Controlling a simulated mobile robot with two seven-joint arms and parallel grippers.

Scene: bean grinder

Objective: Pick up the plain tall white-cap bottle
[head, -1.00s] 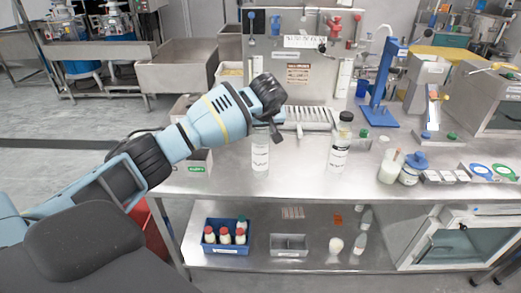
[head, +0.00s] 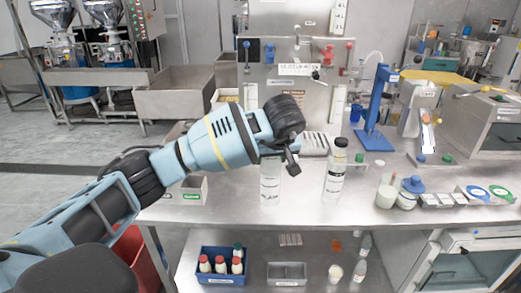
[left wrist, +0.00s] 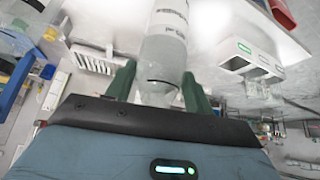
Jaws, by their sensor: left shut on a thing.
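A tall clear-to-white bottle (head: 270,184) with small dark print stands upright near the front of the steel table. Its top is hidden behind my left gripper (head: 291,160) in the head view. In the left wrist view the bottle (left wrist: 165,48) sits between the two green fingers of my left gripper (left wrist: 160,84), which is shut on it. I cannot see its cap, or tell whether its base is clear of the table. My right gripper is not in view.
A similar bottle with a black cap (head: 335,172) stands just right of the held one. A blue stand (head: 373,115), a white jar (head: 387,194) and a blue-lidded jar (head: 410,192) are further right. A small white box (head: 192,190) stands left. The lower shelf holds a blue crate (head: 222,277).

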